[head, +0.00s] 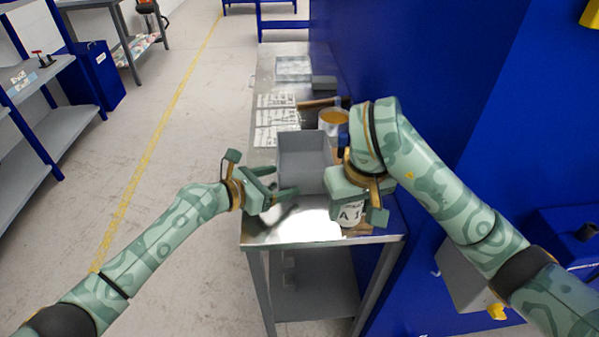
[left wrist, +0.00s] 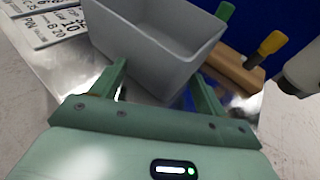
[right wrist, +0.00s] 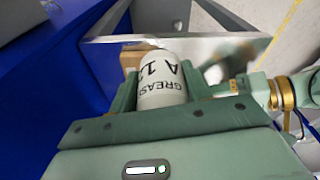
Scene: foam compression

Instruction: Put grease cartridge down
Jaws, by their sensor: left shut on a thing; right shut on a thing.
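The white grease cartridge (head: 350,214), lettered in black, is held by my right gripper (head: 358,210) near the right front corner of the metal table (head: 262,229). In the right wrist view the cartridge (right wrist: 162,82) sits between the two fingers, its label upside down. I cannot tell whether its far end touches the table. My left gripper (head: 280,181) is at the near left of the open grey bin (head: 303,178).
Behind the bin are printed label cards (head: 272,117), an amber-topped round container (head: 334,121) and a clear tray (head: 293,68). A wooden block (left wrist: 232,68) with a yellow-handled tool stands beside the bin. A blue wall (head: 420,60) bounds the right; open floor lies left.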

